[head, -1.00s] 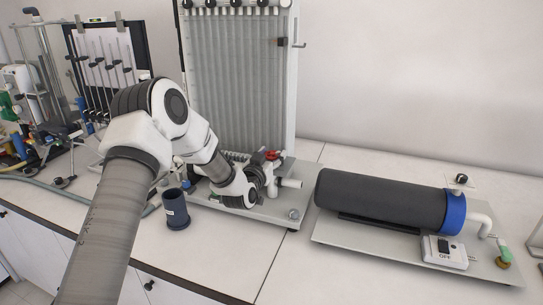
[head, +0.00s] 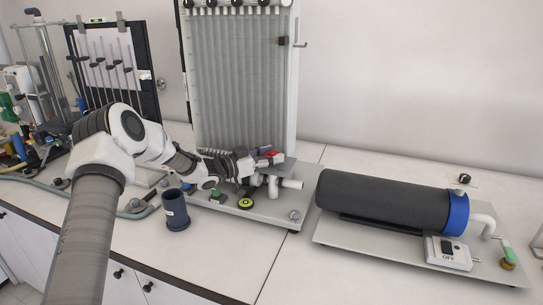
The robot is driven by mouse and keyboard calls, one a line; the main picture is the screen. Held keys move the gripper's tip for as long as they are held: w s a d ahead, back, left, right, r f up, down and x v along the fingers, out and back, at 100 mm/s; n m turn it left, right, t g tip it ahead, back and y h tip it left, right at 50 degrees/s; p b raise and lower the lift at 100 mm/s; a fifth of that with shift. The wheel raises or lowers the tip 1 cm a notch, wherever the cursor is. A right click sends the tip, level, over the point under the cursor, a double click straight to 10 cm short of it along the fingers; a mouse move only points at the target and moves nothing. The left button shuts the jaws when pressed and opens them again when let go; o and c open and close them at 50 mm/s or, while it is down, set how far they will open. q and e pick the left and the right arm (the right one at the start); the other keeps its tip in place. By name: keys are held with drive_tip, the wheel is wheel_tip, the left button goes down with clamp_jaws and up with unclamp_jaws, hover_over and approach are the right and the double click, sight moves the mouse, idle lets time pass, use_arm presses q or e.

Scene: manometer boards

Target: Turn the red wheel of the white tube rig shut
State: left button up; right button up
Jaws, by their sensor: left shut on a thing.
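The white tube rig (head: 240,85) stands upright at the back of the bench, with a row of vertical tubes above a grey base plate. Its red wheel (head: 271,154) sits low on the rig, above the white pipe fittings (head: 290,183). My left arm reaches in from the left, and my left gripper (head: 262,161) is at the wheel, shut on it. The fingers hide part of the wheel. My right gripper is not in view.
A dark blue cup (head: 176,212) stands in front of the rig. A black cylinder (head: 385,200) with a blue end and a switch box (head: 447,253) lies on a plate at right. A black-framed tube board (head: 110,65) stands at back left. The front middle bench is clear.

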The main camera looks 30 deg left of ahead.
use_arm(q)
drive_tip(key=shift+w+a+m+g+h, duration=0.1)
drive_tip(key=shift+a+m+g+h, duration=0.05)
drive_tip(key=shift+m+g+h, duration=1.65)
drive_tip(key=shift+t+h, duration=0.3)
drive_tip(key=shift+h, duration=0.1)
drive_tip(key=o, duration=1.2)
drive_tip(key=shift+c, duration=0.2)
drive_tip(key=v, duration=1.2)
